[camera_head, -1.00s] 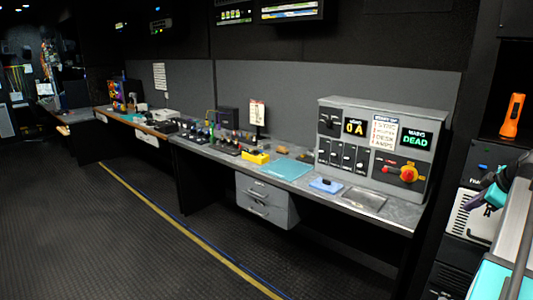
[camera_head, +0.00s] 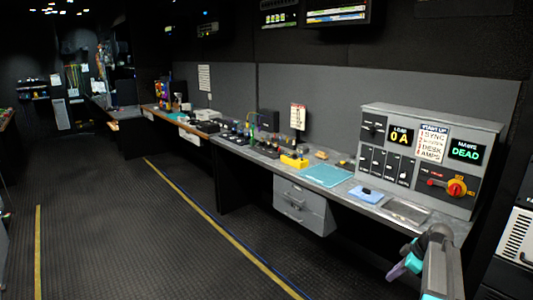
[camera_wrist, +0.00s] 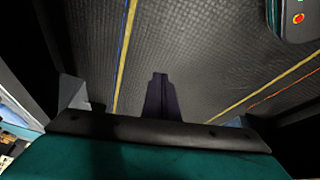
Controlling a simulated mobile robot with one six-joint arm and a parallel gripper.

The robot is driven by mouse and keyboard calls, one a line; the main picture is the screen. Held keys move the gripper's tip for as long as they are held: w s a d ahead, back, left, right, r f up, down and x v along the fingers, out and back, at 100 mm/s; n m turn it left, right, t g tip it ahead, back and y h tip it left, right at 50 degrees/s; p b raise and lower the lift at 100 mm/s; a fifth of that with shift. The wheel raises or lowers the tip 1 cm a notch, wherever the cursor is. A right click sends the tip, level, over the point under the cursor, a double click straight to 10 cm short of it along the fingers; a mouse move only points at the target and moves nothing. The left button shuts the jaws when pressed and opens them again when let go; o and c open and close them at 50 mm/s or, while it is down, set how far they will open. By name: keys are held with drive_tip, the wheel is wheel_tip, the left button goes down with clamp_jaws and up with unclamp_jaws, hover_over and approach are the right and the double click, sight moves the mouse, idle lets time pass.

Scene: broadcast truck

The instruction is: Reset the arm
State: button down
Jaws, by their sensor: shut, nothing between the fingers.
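My arm shows at the lower right of the head view, in front of the desk's near end. My gripper (camera_wrist: 160,80) shows in the wrist view as dark purple fingers close together, with nothing between them. The ribbed dark floor (camera_wrist: 195,60) lies beyond them. In the head view the purple fingers (camera_head: 397,271) are small, beside the teal part of my arm, and point left and down.
The long desk (camera_head: 345,206) runs along the right wall, with a grey power panel (camera_head: 390,118) at its near end. A drawer unit (camera_head: 303,205) hangs below. Open floor (camera_head: 120,225) with yellow lines lies left. A rack unit (camera_head: 518,240) stands far right.

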drive_tip(key=s+a+f+g, duration=0.3)
drive_tip(key=s+a+f, duration=0.3)
drive_tip(key=a+f, duration=0.65)
drive_tip(key=s+a+f+g, duration=0.2)
drive_tip(key=s+a+f, duration=0.3)
drive_tip(key=a+f, duration=0.8)
drive_tip(key=s+a+f+g, duration=0.2)
drive_tip(key=s+a+f, duration=0.3)
drive_tip(key=s+a, duration=0.3)
drive_tip(key=s+f+m+g+h, duration=0.1)
drive_tip(key=s+f+m, duration=0.2)
drive_tip(key=s, duration=0.7)
drive_tip(key=s+f+m+g+h, duration=0.1)
drive_tip(key=s+f+m+h, duration=0.1)
drive_tip(key=s+m, duration=0.5)
drive_tip(key=shift+s+a+f, duration=0.25)
drive_tip(key=shift+s+f, duration=0.45)
drive_tip(key=shift+s, duration=0.9)
